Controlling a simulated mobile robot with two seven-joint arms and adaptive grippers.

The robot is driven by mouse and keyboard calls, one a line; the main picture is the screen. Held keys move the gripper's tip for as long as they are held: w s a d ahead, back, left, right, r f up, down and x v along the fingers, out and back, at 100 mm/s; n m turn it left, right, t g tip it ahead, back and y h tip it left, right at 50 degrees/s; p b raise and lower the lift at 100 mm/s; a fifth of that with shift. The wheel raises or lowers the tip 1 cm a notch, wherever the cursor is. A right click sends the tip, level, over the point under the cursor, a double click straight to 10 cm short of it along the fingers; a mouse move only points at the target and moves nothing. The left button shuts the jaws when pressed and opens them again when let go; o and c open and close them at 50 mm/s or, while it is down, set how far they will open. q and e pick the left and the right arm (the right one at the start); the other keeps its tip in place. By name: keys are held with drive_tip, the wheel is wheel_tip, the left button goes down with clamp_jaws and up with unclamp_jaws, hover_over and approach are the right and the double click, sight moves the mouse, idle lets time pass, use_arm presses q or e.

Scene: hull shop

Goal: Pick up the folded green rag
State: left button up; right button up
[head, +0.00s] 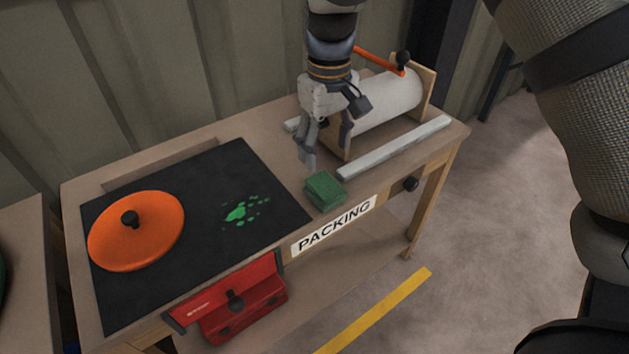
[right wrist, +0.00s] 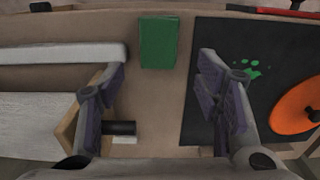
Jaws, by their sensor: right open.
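The folded green rag (head: 324,189) lies on the wooden bench top near its front edge, just right of the black mat. It also shows in the right wrist view (right wrist: 159,42), top centre, beyond my fingertips. My right gripper (head: 326,158) is above the bench, behind the rag and apart from it. In the right wrist view its two fingers (right wrist: 166,88) are spread wide with nothing between them. My left gripper is not in either view.
A black mat (head: 200,258) carries an orange disc (head: 140,232) with a black knob and a green splatter (head: 240,212). A roll with an orange crank (head: 385,103) and a pale bar (head: 395,148) stand right. A red box (head: 240,305) hangs at the front under the bench edge.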

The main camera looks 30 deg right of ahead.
sight(324, 186)
wheel_tip(324, 186, down, 11)
drive_tip(key=shift+w+f+b, duration=0.1)
drive_tip(key=shift+b, duration=0.35)
drive_tip(key=shift+c, duration=0.5)
drive_tip(key=c, duration=0.7)
